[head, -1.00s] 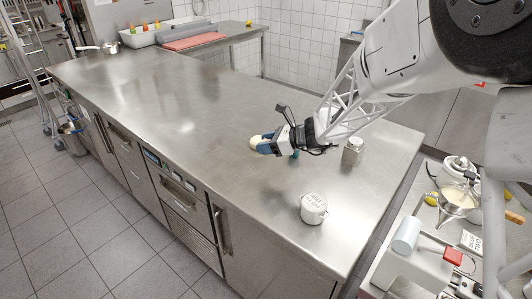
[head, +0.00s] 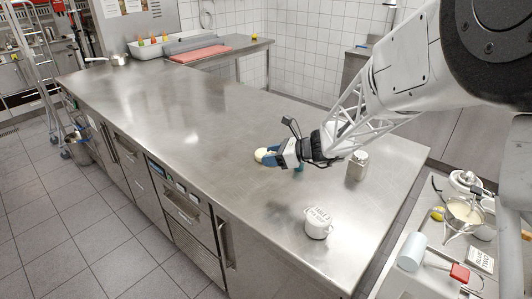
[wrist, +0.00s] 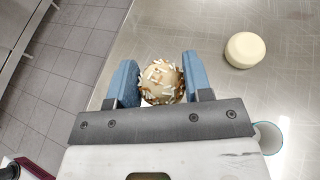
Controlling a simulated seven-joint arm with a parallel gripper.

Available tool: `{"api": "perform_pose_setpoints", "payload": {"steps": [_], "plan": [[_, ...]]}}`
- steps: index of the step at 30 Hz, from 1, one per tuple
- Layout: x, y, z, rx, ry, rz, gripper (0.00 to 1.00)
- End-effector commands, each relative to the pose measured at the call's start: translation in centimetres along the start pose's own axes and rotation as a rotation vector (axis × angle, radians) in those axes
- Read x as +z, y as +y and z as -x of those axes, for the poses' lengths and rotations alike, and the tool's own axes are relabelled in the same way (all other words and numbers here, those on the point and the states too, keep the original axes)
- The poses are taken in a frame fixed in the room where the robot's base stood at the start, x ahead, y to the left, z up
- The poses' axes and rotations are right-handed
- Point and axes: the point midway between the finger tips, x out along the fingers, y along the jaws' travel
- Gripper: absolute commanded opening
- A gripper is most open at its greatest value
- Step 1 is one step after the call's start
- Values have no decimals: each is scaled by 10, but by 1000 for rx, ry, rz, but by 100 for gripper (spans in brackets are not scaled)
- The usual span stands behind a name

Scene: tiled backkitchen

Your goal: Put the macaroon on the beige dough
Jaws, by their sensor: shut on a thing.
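The macaroon (wrist: 161,82), a tan ball with white and brown sprinkles, sits between the two blue fingers of my gripper (wrist: 160,84) in the wrist view. My gripper is shut on it, over the steel counter. The beige dough (wrist: 245,50) is a smooth pale round piece on the counter, ahead and to the right of the fingers, apart from the macaroon. In the head view my gripper (head: 268,157) points left, and a pale round piece, seemingly the dough (head: 260,154), shows at the fingertips. I cannot make out the macaroon there.
A teal-rimmed cup (wrist: 267,137) stands close beside my gripper. A white lettered mug (head: 318,223) and a metal-lidded jar (head: 357,165) stand on the steel counter (head: 180,140).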

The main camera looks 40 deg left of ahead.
Motion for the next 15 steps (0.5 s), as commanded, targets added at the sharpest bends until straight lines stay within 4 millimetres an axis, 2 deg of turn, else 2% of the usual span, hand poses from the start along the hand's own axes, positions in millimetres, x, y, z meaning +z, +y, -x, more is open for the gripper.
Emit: {"api": "perform_pose_setpoints", "payload": {"steps": [4,15], "plan": [[-6,1,0,5,0,2,23],[-6,0,-1,6,0,2,23]]}}
